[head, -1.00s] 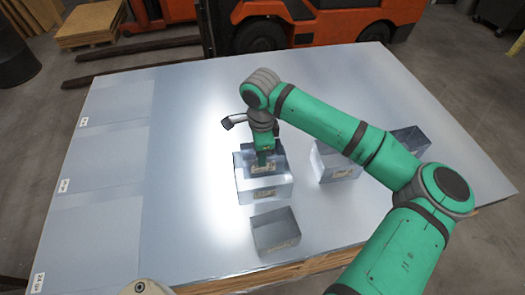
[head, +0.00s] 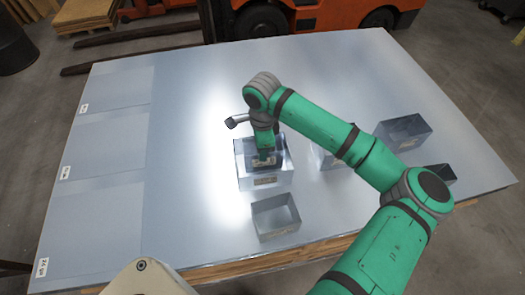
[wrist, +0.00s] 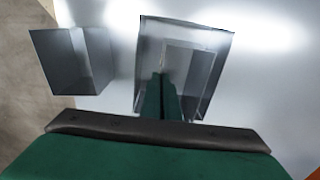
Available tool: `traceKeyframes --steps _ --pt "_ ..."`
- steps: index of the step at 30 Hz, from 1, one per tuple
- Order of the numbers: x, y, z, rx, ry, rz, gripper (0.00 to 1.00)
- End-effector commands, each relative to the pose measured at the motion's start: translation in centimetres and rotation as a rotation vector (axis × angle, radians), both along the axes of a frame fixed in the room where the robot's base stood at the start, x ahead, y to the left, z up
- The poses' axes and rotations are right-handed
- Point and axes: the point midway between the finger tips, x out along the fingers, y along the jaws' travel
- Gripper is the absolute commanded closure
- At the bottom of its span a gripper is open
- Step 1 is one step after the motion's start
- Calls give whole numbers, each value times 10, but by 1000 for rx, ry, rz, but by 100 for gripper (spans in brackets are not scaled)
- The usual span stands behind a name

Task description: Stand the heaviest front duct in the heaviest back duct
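A larger open-topped metal duct (head: 243,178) stands left of the table's middle, with a tag on its near face. A smaller duct (head: 262,161) is inside it, upright, its tag just above the larger one's near rim. My gripper (head: 264,154) is at the smaller duct, its fingers closed on that duct's wall. In the wrist view, the larger duct (wrist: 221,50) surrounds the smaller duct (wrist: 190,65), and my fingers (wrist: 162,88) reach down into it. I cannot tell whether the smaller duct touches the bottom.
An empty duct (head: 275,222) stands in front, near the table edge; it also shows in the wrist view (wrist: 68,70). A duct (head: 325,158) is partly behind my arm. Two more stand right, one behind (head: 404,134) and one in front (head: 443,173). The left of the table is clear, with tagged rectangles.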

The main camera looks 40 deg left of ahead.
Motion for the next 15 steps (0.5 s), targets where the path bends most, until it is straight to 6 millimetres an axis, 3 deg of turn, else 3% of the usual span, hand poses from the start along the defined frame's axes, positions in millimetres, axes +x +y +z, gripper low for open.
traceKeyframes --steps 7,10,15 --pt "0 0 1 1 -1 0 100" --pt "0 0 1 1 -1 0 79" --pt "0 0 1 1 -1 0 76"
